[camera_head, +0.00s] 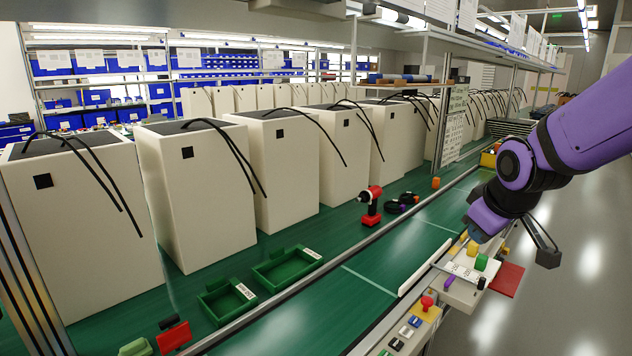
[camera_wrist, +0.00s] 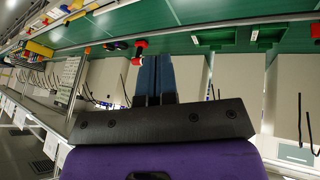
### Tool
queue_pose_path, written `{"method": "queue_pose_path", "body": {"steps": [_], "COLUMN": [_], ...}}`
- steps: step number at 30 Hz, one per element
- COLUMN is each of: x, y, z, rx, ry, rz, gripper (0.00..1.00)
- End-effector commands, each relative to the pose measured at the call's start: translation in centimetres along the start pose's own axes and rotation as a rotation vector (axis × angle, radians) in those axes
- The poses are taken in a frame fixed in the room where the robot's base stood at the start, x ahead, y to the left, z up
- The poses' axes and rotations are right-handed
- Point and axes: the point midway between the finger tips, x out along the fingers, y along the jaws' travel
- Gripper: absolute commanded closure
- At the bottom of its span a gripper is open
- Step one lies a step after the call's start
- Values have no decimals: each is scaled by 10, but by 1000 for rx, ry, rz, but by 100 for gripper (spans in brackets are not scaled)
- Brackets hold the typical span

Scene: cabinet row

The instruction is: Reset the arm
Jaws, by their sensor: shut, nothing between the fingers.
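My purple arm (camera_head: 540,150) reaches in from the right in the head view, bent over the front edge of the green workbench. Its wrist end hangs above the small parts at that edge. In the wrist view my gripper (camera_wrist: 153,80) has its two dark fingers side by side, touching, with nothing between them. The fingertips are hard to make out in the head view.
White cabinets (camera_head: 275,165) with black cables stand in a row on the green workbench (camera_head: 375,265). A red power tool (camera_head: 370,205), green trays (camera_head: 287,267) and a red button (camera_head: 427,302) lie nearby. The grey aisle floor (camera_head: 580,290) at right is clear.

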Motion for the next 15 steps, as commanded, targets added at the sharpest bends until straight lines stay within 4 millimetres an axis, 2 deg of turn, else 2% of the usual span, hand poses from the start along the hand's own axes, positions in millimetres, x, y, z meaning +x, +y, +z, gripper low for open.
{"method": "queue_pose_path", "body": {"steps": [1, 3, 15], "x": [-15, -31, -117], "y": [-1, -4, -27], "z": [4, 12, 64], "rx": [27, 69, 316], "ry": [1, -6, -30], "rz": [6, 8, -3], "gripper": [100, 100, 100]}}
